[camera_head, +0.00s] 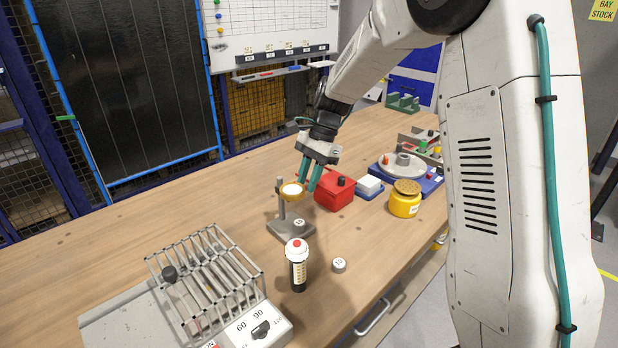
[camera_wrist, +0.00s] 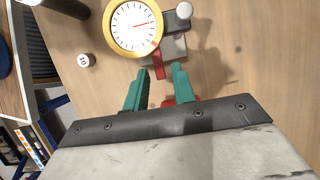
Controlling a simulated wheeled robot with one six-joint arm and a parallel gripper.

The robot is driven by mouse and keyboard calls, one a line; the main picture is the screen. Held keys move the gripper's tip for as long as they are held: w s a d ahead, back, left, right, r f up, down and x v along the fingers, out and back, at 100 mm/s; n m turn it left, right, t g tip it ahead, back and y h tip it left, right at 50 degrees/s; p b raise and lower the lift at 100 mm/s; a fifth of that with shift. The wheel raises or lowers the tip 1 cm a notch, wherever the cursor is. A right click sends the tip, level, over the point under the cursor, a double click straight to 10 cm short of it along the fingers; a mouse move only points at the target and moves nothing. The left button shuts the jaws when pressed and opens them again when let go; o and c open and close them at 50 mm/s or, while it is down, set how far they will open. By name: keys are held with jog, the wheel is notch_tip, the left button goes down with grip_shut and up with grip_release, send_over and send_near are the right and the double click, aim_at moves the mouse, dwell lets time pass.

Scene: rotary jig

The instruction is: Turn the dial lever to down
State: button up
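The dial gauge (camera_head: 291,190) has a round white face and a brass rim, on a grey stand (camera_head: 290,231). In the wrist view the dial (camera_wrist: 133,27) is at the top. A red lever (camera_wrist: 157,62) sticks out from its rim towards my gripper. My gripper (camera_head: 309,184) is beside the dial, on its right in the head view, with teal fingers pointing down. In the wrist view the gripper (camera_wrist: 160,73) has its fingers apart, with the lever's end in or near the gap between the tips. Contact with the lever cannot be told.
A red box (camera_head: 334,193) with a black knob stands close to the right of my gripper. A yellow jar (camera_head: 405,198) and a round jig (camera_head: 403,164) are farther right. A white-topped bottle (camera_head: 297,266), a small cap (camera_head: 339,265) and a wire rack (camera_head: 207,285) stand in front.

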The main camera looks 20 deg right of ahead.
grip_shut()
jog(key=shift+w+d+f+g+y, duration=0.1)
jog(key=shift+f+g+y, duration=0.3)
jog(key=shift+y, duration=0.55)
jog(key=shift+d+f+g+y, duration=0.2)
jog(key=shift+f+y, duration=0.3)
jog(key=shift+y, duration=0.5)
jog(key=shift+w+d+f+g+y, duration=0.1)
jog(key=shift+f+g+y, duration=0.35)
jog(key=shift+y, duration=0.5)
jog(key=shift+o, duration=1.5)
grip_release()
